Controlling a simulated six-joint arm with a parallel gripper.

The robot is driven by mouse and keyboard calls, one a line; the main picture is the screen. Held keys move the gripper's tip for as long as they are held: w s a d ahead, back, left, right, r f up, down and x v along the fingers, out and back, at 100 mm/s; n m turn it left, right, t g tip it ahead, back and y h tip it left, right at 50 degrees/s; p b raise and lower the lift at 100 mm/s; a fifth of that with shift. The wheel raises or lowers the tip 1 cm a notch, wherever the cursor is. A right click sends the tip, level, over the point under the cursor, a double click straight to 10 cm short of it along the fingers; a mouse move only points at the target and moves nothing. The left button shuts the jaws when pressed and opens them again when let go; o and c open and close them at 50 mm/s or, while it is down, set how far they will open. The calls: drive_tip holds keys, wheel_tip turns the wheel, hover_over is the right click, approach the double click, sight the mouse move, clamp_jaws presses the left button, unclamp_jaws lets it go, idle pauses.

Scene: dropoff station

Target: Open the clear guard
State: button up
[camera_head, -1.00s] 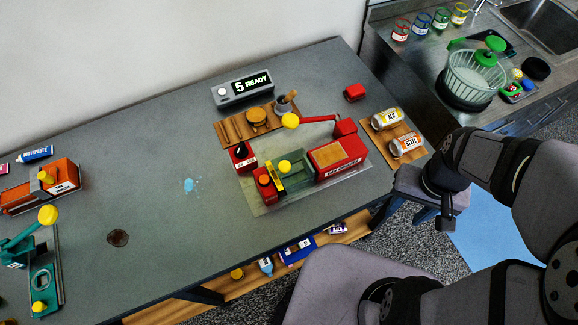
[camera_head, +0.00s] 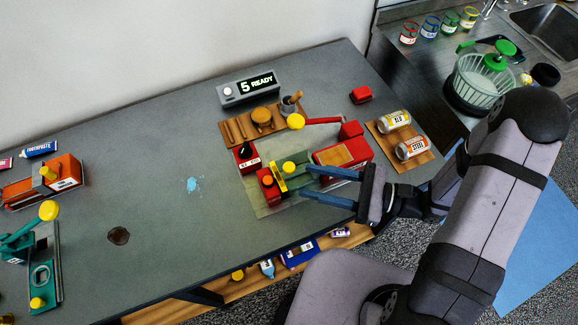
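The red machine (camera_head: 342,157) stands on a pale plate on the grey table. Its clear guard (camera_head: 293,181) looks greenish and see-through, lies over the machine's middle and appears closed. A yellow knob (camera_head: 289,167) and a yellow strip are at the guard's left side. My gripper (camera_head: 305,181) has two blue fingers spread apart, pointing left over the guard. It is open, with nothing held. The fingertips are close to the knob, but I cannot tell whether they touch the guard. The fingers hide part of the machine's front and the guard's right part.
A red lever with a yellow ball (camera_head: 296,122) rises behind the machine. A display reading "5 READY" (camera_head: 248,87) and a wooden board (camera_head: 238,129) are behind it.

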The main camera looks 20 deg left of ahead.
sight(294, 168)
drive_tip(key=shift+w+a+f+m+t+y, duration=0.1)
drive_tip(key=shift+w+f+m+t+y, duration=0.3)
drive_tip(key=shift+w+m+t, duration=0.55)
drive_tip(key=shift+s+a+p, duration=0.1)
drive_tip(key=shift+a+p, duration=1)
drive_tip(key=shift+a, duration=1.75)
drive_tip(key=shift+a+f, duration=0.1)
drive_tip(key=shift+a, duration=0.7)
clamp_jaws()
